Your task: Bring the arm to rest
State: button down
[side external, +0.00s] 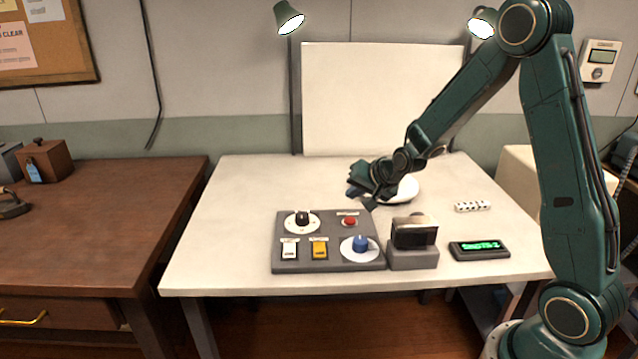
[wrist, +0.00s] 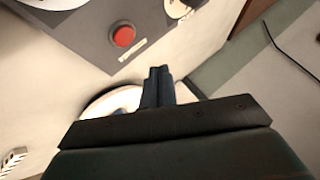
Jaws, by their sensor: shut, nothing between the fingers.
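My gripper (side external: 371,203) hangs above the back middle of the white table (side external: 235,190), just behind the control panel (side external: 333,217). Its fingers (wrist: 158,72) are together and empty in the wrist view. A white round dish-like thing (side external: 405,189) is under and behind the gripper, and the gripper partly hides it. It also shows behind the fingers in the wrist view (wrist: 100,105). My arm reaches in from the right, bent at a high elbow.
The panel carries a red button (side external: 350,222), a blue knob (side external: 361,244), a black knob (side external: 302,218) and two switches. A grey stand with a dark block (side external: 413,234), a green-lit display (side external: 480,250) and white dotted blocks (side external: 472,206) are to the right. The table's left side is clear.

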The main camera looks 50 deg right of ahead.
jog(key=s+a+r+n+g, duration=0.2)
jog(key=s+a+r+n, duration=0.4)
jog(key=s+a+r, duration=0.5)
jog(key=s+a+r+n, duration=0.1)
jog(key=s+r+n, duration=0.1)
jog(key=s, duration=0.7)
jog(key=s+a+r+n+g+y, duration=0.1)
jog(key=s+r+n, duration=0.1)
jog(key=s, duration=0.8)
jog(key=shift+a+r+n, duration=0.25)
jog(key=shift+r+n, duration=0.15)
jog(key=shift+r, duration=0.1)
